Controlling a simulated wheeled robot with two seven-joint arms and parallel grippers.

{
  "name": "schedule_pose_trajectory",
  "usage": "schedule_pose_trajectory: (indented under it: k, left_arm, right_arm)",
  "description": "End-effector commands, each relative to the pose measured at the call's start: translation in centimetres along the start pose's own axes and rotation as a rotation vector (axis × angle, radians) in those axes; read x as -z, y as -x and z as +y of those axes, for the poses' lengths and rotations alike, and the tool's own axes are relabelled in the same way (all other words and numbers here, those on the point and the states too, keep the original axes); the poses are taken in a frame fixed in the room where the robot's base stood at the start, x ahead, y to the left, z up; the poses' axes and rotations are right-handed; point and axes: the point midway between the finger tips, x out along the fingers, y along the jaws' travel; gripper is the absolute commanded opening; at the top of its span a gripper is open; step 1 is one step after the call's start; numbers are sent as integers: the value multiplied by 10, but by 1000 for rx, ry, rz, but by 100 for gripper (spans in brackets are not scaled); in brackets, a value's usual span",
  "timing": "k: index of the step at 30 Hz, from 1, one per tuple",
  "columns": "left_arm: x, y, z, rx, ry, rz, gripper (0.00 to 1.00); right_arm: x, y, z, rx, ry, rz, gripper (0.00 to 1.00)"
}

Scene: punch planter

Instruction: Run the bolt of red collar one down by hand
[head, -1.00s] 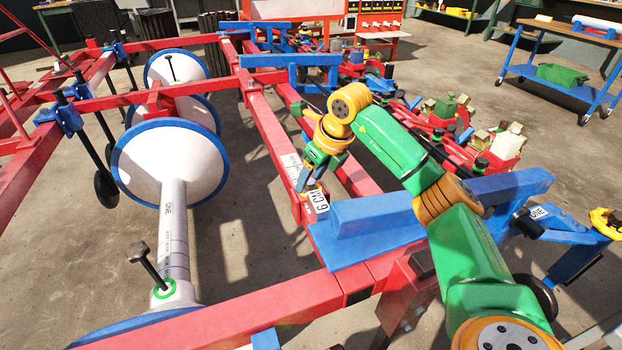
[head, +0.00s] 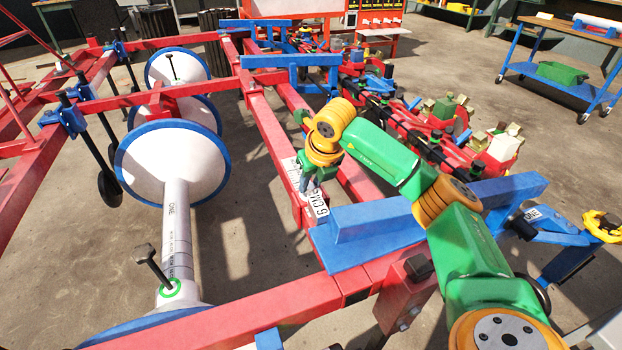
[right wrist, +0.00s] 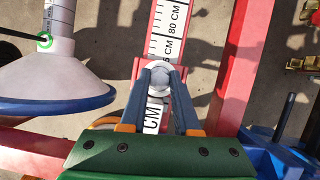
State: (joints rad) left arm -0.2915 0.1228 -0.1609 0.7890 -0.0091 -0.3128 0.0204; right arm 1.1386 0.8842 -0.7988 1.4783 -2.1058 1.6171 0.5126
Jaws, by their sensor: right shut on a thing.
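My right gripper (right wrist: 159,74) points down over a red beam with a black-and-white centimetre scale (right wrist: 171,28). Its two blue-grey fingers are shut on a round, pale grey bolt head (right wrist: 158,73) between their tips. The red collar (right wrist: 138,68) shows as red edges either side of the bolt, across the scale; the fingers hide much of it, and I read no number on it. In the head view the gripper (head: 306,184) is on the middle red beam, and the wrist hides the bolt. My left gripper is in neither view.
A white drum with blue rims (head: 172,160) and a grey shaft marked ONE stand left of the beam. A blue crossbar (head: 375,222) lies close in front of the gripper. Red and green planter units (head: 440,130) stand to the right. Bare floor shows between drum and beam.

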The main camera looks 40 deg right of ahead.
Motion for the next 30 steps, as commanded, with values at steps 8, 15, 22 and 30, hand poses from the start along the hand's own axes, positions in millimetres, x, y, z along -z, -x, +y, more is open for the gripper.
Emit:
schedule_pose_trajectory:
  k: [8,15,22,30]
  left_arm:
    - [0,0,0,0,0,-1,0]
    - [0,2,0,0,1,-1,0]
    - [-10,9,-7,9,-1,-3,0]
    - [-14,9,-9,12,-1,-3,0]
  right_arm:
    - [0,0,0,-1,1,-2,60]
    - [-1,5,0,-2,2,-3,60]
    - [-2,54,0,0,3,-5,60]
    - [0,71,0,-1,2,-1,60]
